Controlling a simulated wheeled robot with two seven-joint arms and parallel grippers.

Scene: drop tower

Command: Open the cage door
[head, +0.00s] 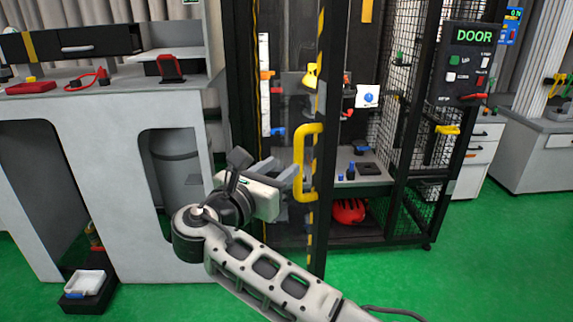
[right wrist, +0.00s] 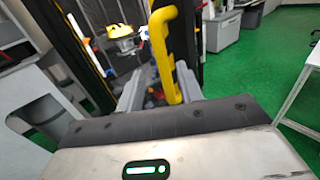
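The cage door (head: 322,220) is a tall dark-framed panel with yellow-black striping. It appears to stand partly open, with the cage interior showing to the right of its edge. Its yellow handle (head: 300,160) is a vertical bar on that edge. My right gripper (head: 280,170) is at the handle's left side in the head view. In the right wrist view, the fingers of my right gripper (right wrist: 158,92) are spread apart, with the lower part of the yellow handle (right wrist: 162,50) nearer the right finger. Whether they touch it is unclear. My left gripper is out of view.
A black control box (head: 470,62) marked DOOR is on the cage's right post. Inside the cage are a shelf (head: 377,178) and a red helmet (head: 349,211). A grey workbench (head: 105,125) stands left. Green floor (head: 480,270) is clear at front right.

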